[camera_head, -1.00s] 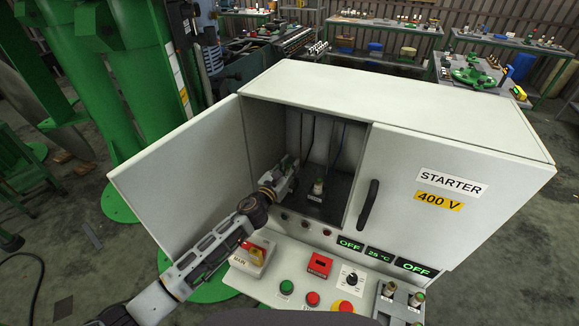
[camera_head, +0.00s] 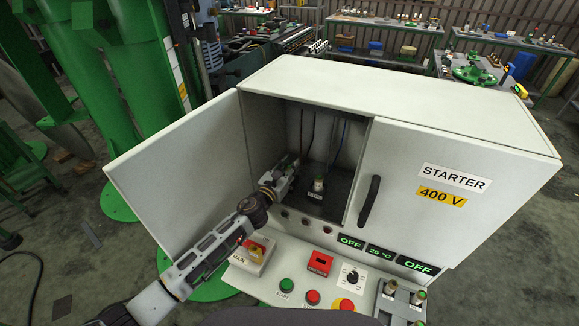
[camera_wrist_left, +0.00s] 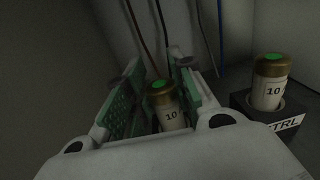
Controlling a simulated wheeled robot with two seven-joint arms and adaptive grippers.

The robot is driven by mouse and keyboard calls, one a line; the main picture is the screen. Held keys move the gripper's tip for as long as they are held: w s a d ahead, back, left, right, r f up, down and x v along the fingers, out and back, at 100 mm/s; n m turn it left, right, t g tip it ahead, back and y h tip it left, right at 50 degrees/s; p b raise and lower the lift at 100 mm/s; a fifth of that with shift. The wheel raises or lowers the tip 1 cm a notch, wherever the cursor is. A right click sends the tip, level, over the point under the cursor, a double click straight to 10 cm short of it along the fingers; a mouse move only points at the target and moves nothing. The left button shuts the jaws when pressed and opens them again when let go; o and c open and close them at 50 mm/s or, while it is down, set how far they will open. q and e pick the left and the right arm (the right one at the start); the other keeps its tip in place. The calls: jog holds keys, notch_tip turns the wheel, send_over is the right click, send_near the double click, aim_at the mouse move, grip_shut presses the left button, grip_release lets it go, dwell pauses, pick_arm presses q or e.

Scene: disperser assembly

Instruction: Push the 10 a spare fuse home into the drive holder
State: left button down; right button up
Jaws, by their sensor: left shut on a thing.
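My left gripper (camera_head: 294,166) reaches into the open compartment of the starter cabinet (camera_head: 420,120). In the left wrist view its two green-padded fingers (camera_wrist_left: 155,100) are shut on a fuse (camera_wrist_left: 167,104) with a brass cap, a green top and the mark 10. The holder under this fuse is hidden, so I cannot tell how deep it sits. To its right another 10 fuse (camera_wrist_left: 268,85) stands upright in a dark holder labelled CTRL (camera_wrist_left: 276,115); it also shows in the head view (camera_head: 318,185). My right gripper is not in view.
The cabinet's left door (camera_head: 180,160) stands open beside my left arm. Below the compartment is a panel with a red rotary switch (camera_head: 256,249), buttons (camera_head: 286,285) and displays reading OFF. More fuses (camera_head: 419,298) stand in a rack at the front right. Cables hang behind the holders.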

pick_arm(q)
jog(key=shift+f, duration=0.3)
jog(key=c, duration=1.1)
grip_release()
jog(key=shift+c, duration=0.2)
jog(key=shift+s, duration=0.1)
jog(key=v, duration=1.1)
jog(key=shift+s+a, duration=0.25)
jog(key=shift+s, duration=0.1)
